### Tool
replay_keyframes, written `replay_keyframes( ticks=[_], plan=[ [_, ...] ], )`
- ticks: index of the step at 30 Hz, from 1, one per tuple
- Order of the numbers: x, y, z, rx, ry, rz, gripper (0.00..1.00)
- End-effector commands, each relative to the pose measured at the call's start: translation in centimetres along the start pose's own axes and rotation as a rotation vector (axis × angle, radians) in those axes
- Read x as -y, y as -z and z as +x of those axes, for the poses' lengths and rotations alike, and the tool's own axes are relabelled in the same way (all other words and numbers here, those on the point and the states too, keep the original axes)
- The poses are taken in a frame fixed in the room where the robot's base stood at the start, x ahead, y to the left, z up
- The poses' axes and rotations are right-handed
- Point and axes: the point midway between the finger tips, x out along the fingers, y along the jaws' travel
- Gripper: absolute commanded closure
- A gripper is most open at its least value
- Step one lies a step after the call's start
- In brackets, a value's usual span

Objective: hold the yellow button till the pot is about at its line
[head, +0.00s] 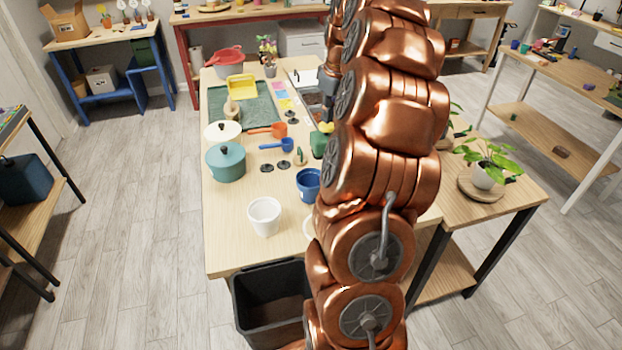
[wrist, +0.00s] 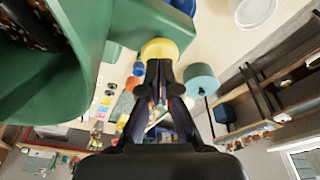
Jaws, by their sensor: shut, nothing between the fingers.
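The yellow button (wrist: 160,49) sits on a green dispenser (wrist: 120,20) in the wrist view. My gripper (wrist: 159,66) is shut and empty, with its tips at the button's edge. They overlap it in view; I cannot tell whether it is pressed in. The dispenser's wide green hopper at left holds dark, speckled material (wrist: 25,22). In the head view the dispenser (head: 318,146) and the yellow button (head: 326,127) are partly behind my arm. A blue pot (head: 308,184) stands just in front of the dispenser; its line and fill level cannot be made out.
A white pot (head: 264,217) and a teal lidded pot (head: 226,163) stand left of the blue pot. Orange (head: 279,130) and blue (head: 277,146) scoops lie behind them. A black bin (head: 270,300) is below the table's front edge. A plant (head: 487,172) is at right.

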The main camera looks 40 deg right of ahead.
Motion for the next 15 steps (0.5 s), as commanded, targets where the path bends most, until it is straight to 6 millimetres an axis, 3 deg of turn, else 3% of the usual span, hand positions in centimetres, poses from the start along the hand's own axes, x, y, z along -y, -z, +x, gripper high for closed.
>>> replay_keyframes(
  ticks=[15],
  plan=[
    [0.0, -0.3, 1.7, -0.001, -0.001, 0.000, 1.00]
  ],
)
